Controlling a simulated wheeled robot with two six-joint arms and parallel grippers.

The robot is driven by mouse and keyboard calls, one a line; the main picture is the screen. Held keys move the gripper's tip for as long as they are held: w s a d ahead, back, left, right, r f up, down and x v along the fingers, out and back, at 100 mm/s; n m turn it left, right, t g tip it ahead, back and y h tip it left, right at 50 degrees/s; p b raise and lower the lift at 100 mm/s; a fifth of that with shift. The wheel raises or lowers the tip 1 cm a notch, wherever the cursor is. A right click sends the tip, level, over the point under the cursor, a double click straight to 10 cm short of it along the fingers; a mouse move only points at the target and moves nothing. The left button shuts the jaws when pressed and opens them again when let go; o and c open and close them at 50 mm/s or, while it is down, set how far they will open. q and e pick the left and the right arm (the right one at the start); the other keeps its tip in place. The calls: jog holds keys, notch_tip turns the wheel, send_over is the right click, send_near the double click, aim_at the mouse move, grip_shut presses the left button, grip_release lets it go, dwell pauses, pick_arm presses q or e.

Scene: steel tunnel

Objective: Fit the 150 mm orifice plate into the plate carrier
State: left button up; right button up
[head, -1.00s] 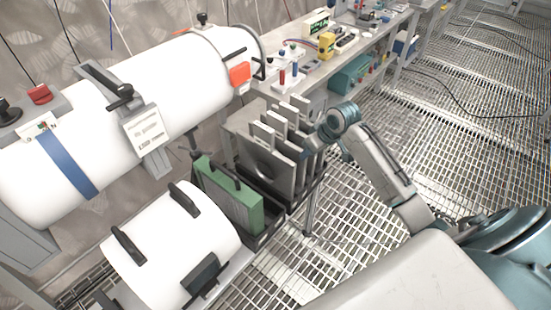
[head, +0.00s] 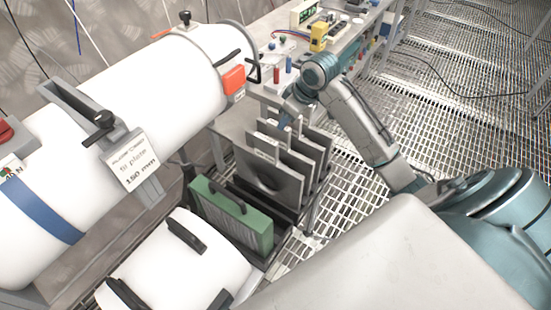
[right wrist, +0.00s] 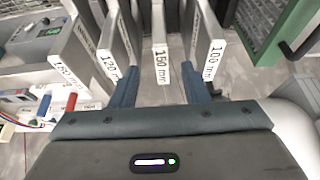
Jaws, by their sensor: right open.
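The 150 mm orifice plate (right wrist: 162,66) stands in a rack among similar plates, its labelled tab upright in the right wrist view. My right gripper (right wrist: 161,92) is open, with one finger on each side of this tab; I cannot tell whether either finger touches it. In the head view the right gripper (head: 291,107) is above the rack's plate tabs and partly hidden by its wrist. The grey plate carrier (head: 155,186) is on the large white pipe at left, with a hanging tag (head: 134,163) reading 150 mm. My left gripper is not in view.
A 100 mm plate (right wrist: 214,62) and a 120 mm plate (right wrist: 109,67) flank the 150 mm one. A green-framed panel (head: 232,214) stands beside the rack, near a white cylinder (head: 176,265). A bench (head: 351,42) with tools lies behind. Grated floor is open at right.

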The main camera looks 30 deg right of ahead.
jog(key=shift+x, duration=0.75)
jog(key=shift+a+f, duration=0.1)
jog(key=shift+f, duration=0.25)
jog(key=x, duration=0.2)
jog(key=p+x, duration=0.1)
jog(key=x, duration=0.1)
jog(key=shift+w+a+f+p, duration=0.1)
jog(key=shift+w+a+p, duration=0.05)
jog(key=shift+w+p, duration=0.2)
jog(key=shift+w+f, duration=0.1)
jog(key=shift+f, duration=0.25)
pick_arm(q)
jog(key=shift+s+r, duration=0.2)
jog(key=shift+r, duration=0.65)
pick_arm(e)
jog(key=shift+c, duration=0.4)
grip_shut()
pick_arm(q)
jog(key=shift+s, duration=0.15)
pick_arm(e)
jog(key=shift+r, duration=0.1)
